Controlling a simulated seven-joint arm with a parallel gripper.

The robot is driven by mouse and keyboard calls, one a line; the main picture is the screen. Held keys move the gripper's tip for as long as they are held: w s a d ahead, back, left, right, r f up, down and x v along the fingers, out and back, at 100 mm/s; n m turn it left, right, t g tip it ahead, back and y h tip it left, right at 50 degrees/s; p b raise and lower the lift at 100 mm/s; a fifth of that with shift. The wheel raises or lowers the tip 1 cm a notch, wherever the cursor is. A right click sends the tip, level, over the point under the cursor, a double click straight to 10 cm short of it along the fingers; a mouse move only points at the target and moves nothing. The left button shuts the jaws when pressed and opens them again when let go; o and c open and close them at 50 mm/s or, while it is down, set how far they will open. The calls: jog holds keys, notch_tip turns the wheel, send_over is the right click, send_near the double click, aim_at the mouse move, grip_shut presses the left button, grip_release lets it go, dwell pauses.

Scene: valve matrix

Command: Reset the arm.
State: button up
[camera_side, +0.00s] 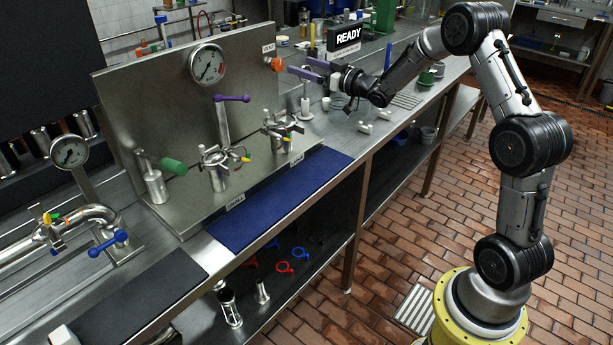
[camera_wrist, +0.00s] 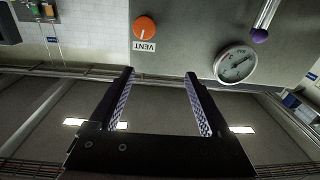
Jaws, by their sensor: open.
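My gripper (camera_side: 297,68) is open and held level, above the bench near the right end of the steel panel. Its two fingers point toward the orange VENT knob (camera_side: 277,64), with nothing seen between them. In the wrist view my gripper (camera_wrist: 158,73) has its fingers spread wide, and the orange knob (camera_wrist: 145,27) is beyond the fingertips, apart from them. My arm reaches over from its yellow base on the right. A black sign reading READY (camera_side: 345,36) stands on the bench behind my wrist.
The steel panel (camera_side: 130,90) carries a round gauge (camera_side: 208,64). In front are a purple-handled lever (camera_side: 232,98), a green-handled valve (camera_side: 173,166) and clamp-like fittings (camera_side: 217,165). A blue mat (camera_side: 270,200) lies clear along the bench front. White fittings (camera_side: 365,127) lie below my gripper.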

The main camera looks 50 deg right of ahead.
jog(key=s+a+r+n+t+y, duration=0.1)
jog(key=s+a+r, duration=0.1)
jog(key=a+r, duration=0.4)
jog(key=s+a+r+n, duration=0.15)
jog(key=a+r, duration=0.25)
jog(key=r, duration=0.5)
jog(key=s+a+r+m+h, duration=0.2)
jog(key=s+a+r, duration=0.3)
jog(key=s, duration=0.5)
jog(key=s+a+f+g, duration=0.2)
jog(key=s+f+g, duration=0.5)
jog(key=s+f, duration=0.4)
jog(key=s+a+f+m+g, duration=0.1)
jog(key=s+f+g, duration=0.5)
jog(key=s+f, duration=0.6)
jog(key=s+a, duration=0.1)
jog(key=s, duration=0.5)
jog(key=shift+s+a+g, duration=0.15)
jog(key=shift+a+g, duration=0.2)
jog(key=shift+g, duration=0.05)
jog(key=shift+r, duration=0.1)
